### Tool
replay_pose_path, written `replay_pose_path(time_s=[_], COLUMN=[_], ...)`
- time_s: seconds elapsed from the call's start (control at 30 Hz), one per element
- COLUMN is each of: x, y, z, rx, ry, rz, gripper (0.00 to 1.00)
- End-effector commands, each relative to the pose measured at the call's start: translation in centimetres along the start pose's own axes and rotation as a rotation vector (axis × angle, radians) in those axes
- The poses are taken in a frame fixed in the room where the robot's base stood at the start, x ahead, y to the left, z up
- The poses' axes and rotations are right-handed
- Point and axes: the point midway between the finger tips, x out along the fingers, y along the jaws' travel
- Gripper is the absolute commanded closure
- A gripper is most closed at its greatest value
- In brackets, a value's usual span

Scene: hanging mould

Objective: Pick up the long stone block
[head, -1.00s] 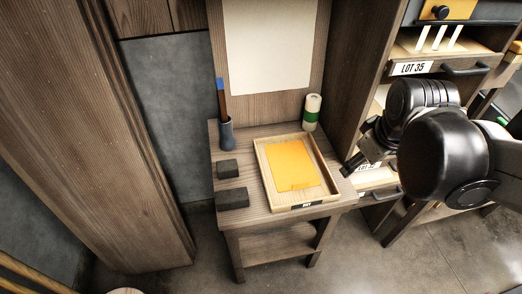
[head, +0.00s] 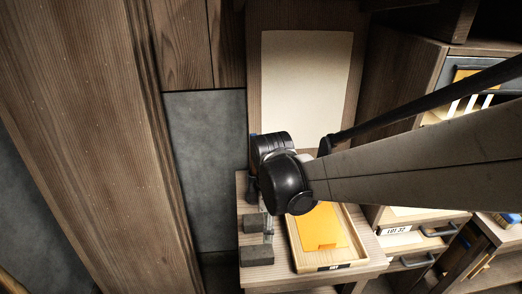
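Two dark grey stone blocks lie at the left edge of a small wooden table (head: 285,277) in the head view. The front block (head: 255,256) looks the longer one. The other block (head: 252,225) lies behind it, partly covered by my arm. My gripper (head: 268,236) hangs down over the left side of the table, close to the right ends of the blocks. It is small and mostly hidden under my wrist, so its opening and any contact with a block cannot be made out.
A wooden tray (head: 294,256) with a yellow sheet (head: 319,228) sits right of the blocks. My arm covers the table's back. A pale panel (head: 305,85) hangs behind. Drawers, one labelled LOT 32 (head: 397,230), stand at the right.

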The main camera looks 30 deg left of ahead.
Motion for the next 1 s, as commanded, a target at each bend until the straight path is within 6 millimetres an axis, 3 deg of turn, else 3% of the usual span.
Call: replay_pose_path(time_s=[0.03, 0.2, 0.37, 0.7, 1.0], x=[0.2, 0.5, 2.2, 8.2, 10.1], y=[-0.7, -1.0, -1.0, -1.0, -0.9], z=[-1.8, -3.0, -3.0, -2.8, -2.6], rx=[-0.056, -0.118, -0.118, -0.115, -0.113], ry=[-0.004, -0.010, -0.010, -0.010, -0.010], rz=[-0.014, -0.036, -0.036, -0.035, -0.035], gripper=[0.38, 0.38, 0.38, 0.38, 0.38])
